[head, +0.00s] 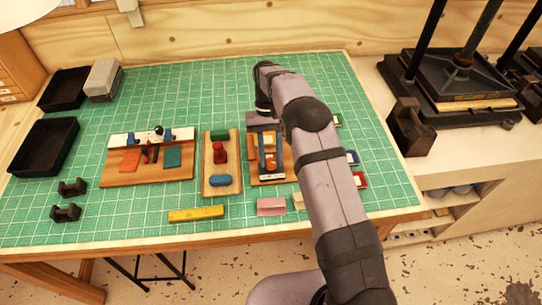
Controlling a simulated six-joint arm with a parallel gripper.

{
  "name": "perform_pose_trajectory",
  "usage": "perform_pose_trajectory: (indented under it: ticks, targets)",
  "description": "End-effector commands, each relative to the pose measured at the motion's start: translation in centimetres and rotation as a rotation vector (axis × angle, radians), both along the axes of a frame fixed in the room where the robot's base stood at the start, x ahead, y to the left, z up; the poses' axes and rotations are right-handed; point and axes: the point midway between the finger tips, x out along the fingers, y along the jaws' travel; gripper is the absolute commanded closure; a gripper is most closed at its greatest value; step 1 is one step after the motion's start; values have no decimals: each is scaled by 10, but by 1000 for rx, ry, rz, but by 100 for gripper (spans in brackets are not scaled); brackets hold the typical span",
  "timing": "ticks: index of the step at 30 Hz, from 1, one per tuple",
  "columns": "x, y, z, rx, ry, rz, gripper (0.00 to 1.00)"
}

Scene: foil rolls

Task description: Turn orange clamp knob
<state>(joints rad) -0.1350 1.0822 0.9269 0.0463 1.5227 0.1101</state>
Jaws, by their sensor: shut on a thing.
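My gripper (267,148) points down over the right-hand wooden board (262,182) on the green mat. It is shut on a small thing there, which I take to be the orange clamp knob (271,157). The fingers cover much of it, so its turn angle cannot be seen. A blue and white fitting shows around and below the fingertips. My forearm crosses the right part of the view and hides part of the board's right side.
The middle board (206,187) carries a green block, a red knob and a blue piece. The left board (150,177) holds a white bar and coloured patches. A yellow bar (196,214) and pink block (271,206) lie in front. Black trays (44,147) stand left.

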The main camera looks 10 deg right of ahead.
Motion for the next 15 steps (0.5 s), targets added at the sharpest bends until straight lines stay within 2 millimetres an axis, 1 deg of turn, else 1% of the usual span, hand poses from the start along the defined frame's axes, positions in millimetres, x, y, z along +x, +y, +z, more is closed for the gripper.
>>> perform_pose_trajectory:
  ticks: [9, 10, 12, 15]
  targets:
    - [0, 1, 1, 1, -2, 5, 93]
    - [0, 1, 1, 1, -2, 5, 68]
    - [0, 1, 1, 2, -2, 4, 53]
    - [0, 0, 1, 1, -1, 3, 53]
